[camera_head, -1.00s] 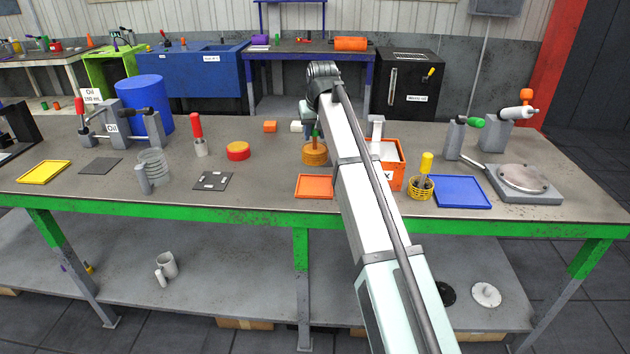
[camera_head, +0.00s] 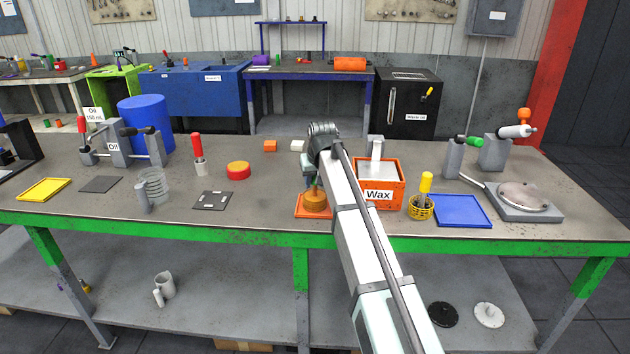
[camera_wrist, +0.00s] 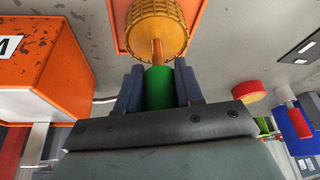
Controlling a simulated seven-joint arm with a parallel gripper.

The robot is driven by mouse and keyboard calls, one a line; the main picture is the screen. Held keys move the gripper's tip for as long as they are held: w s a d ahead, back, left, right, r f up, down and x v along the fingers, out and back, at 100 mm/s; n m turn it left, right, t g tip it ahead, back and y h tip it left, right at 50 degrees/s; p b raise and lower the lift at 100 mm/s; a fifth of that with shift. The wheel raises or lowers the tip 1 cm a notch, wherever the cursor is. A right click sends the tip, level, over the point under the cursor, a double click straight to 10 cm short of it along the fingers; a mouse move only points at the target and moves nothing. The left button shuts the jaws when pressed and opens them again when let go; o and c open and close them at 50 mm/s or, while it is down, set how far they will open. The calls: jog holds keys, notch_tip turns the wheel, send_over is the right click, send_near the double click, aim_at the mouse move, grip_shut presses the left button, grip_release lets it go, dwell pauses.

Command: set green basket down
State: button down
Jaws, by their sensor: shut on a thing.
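The green basket is an orange-brown woven basket (camera_head: 315,203) with a green handle (camera_wrist: 159,88). It stands upright at or just above the orange tray (camera_head: 301,212) near the bench's front edge. I cannot tell whether its bottom touches the tray. My gripper (camera_head: 313,180) is shut on the green handle, with one finger on each side in the wrist view (camera_wrist: 159,78). The basket's woven body (camera_wrist: 157,28) hangs beyond the fingertips there, over the tray's orange surface (camera_wrist: 119,28). My arm hides part of the tray's right side.
The orange Wax box (camera_head: 391,196) stands close to the right of my gripper. A yellow basket (camera_head: 421,210) with a yellow handle and a blue tray (camera_head: 463,212) are farther right. A dark plate (camera_head: 212,201) and a red-orange round tin (camera_head: 238,170) lie left.

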jog(key=c, duration=0.7)
grip_release()
jog(key=v, duration=1.2)
jog(key=shift+s, duration=0.1)
